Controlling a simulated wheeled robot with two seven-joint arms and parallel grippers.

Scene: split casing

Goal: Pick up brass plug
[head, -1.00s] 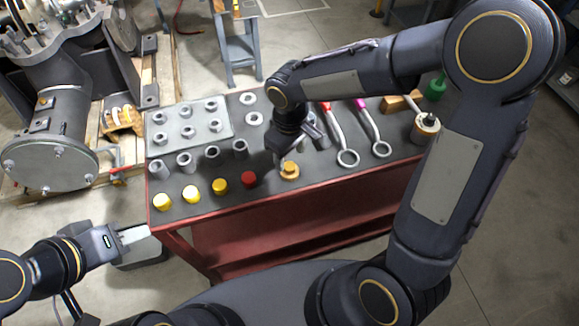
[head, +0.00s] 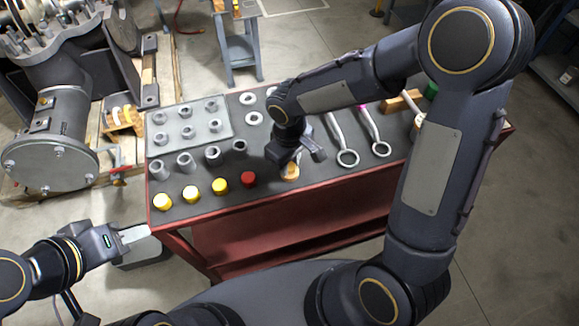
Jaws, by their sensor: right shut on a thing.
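The brass plug (head: 290,175) is at the front edge of the dark tabletop, right of the red cap, and its upper part is hidden by my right gripper. My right gripper (head: 291,163) points down over it and is shut on it; the fingertips are mostly hidden. I cannot tell whether the plug still touches the table. My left gripper (head: 136,235) is off the table's front left corner, away from the plug; its finger gap is not clear.
A red cap (head: 249,179) and yellow caps (head: 220,186) stand in a row to the left. Grey sleeves (head: 213,155) and a tray of nuts (head: 180,115) are behind. Ring wrenches (head: 347,157) lie to the right on the red-sided table (head: 300,209).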

